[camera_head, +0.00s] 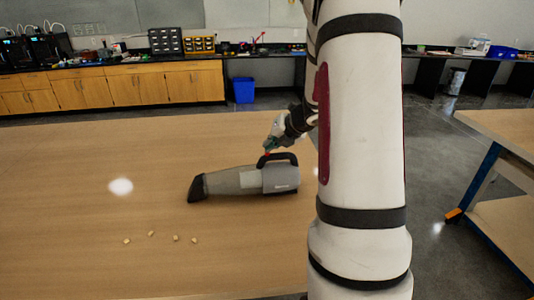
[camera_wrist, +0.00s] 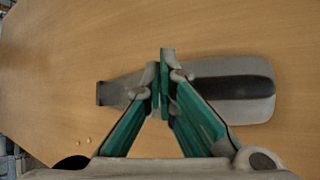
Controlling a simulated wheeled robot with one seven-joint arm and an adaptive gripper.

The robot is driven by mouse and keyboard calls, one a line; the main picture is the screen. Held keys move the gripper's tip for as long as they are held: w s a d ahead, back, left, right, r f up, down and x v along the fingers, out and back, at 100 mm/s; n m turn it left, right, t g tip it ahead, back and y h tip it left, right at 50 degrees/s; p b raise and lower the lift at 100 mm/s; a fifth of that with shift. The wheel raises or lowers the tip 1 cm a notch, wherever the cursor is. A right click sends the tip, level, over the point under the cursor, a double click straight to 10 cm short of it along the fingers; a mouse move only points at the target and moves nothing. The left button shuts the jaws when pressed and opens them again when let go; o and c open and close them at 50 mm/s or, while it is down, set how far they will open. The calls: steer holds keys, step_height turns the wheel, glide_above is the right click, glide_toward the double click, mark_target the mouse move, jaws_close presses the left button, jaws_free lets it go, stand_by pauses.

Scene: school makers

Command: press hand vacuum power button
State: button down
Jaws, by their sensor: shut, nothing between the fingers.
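The hand vacuum (camera_head: 235,181) lies on the wooden table in the head view, its dark nozzle to the left and its black handle on top. In the wrist view the vacuum (camera_wrist: 245,90) lies beneath my gripper, with its dark handle to the right of the fingers. My gripper (camera_head: 267,154) is shut and empty, fingertips down at the front end of the handle. In the wrist view my gripper (camera_wrist: 164,75) hides part of the vacuum's middle. A small red spot shows by the fingertips in the head view. I cannot tell whether the fingertips touch it.
The table (camera_head: 90,200) is mostly clear around the vacuum. Several small pale bits (camera_head: 176,238) lie in front of it. A second table (camera_head: 510,130) stands at the right. A blue bin (camera_head: 243,90) is on the floor by the back cabinets.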

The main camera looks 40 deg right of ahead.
steer(key=shift+f, duration=0.15)
stand_by(0.3)
steer(key=shift+r+p, duration=0.4)
steer(key=shift+r, duration=0.25)
step_height(320, 180, up, 6)
steer(key=p, duration=0.4)
steer(key=shift+a+p, duration=0.1)
steer(key=shift+p, duration=0.3)
